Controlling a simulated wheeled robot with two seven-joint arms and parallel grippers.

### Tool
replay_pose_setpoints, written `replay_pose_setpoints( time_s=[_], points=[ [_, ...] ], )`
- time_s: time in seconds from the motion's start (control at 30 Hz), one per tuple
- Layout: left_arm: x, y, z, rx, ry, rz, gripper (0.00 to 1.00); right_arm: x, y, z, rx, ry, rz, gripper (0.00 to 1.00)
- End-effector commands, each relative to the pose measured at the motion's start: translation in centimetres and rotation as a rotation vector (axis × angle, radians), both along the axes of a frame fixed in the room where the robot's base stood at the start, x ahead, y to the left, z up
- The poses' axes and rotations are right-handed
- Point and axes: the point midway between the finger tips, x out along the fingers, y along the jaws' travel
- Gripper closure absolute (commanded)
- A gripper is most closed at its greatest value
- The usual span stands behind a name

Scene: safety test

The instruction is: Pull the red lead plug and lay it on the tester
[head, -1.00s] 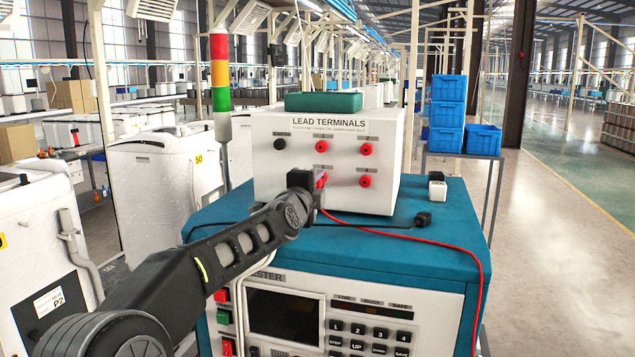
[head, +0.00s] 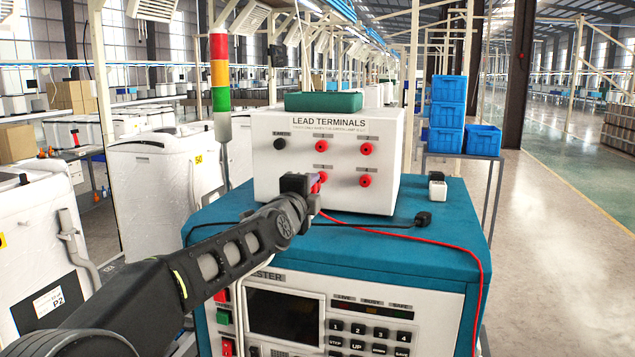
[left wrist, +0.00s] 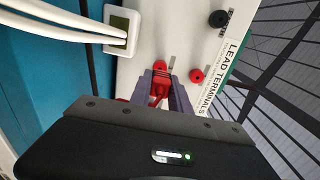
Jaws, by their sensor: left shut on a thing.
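The red lead plug (left wrist: 160,88) is between the fingers of my left gripper (left wrist: 161,90) in the left wrist view. In the head view the left gripper (head: 314,184) is shut on it in front of the lower-left red terminal (head: 321,174) of the white terminal box (head: 280,185). The fingers hide most of the plug; I cannot tell whether it is still in the terminal. Its red lead (head: 440,243) runs right across the teal top of the tester (head: 455,215) and over its front edge. My right gripper is not in view.
A black lead with a black plug (head: 423,219) lies on the tester top. A small white and black block (head: 437,187) stands near the back right. A green case (head: 323,101) is on the terminal box.

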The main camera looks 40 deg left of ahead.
Motion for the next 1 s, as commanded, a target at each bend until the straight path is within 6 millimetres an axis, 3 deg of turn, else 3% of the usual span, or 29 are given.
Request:
replay_pose_setpoints(
  time_s=[0.6,1.0],
  points=[
    [-2.2,-0.8,0.0,0.0,0.0,0.0,1.0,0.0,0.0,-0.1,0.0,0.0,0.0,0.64],
    [-2.3,-0.8,0.0,0.0,0.0,0.0,1.0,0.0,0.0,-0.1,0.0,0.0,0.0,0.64]
  ],
)
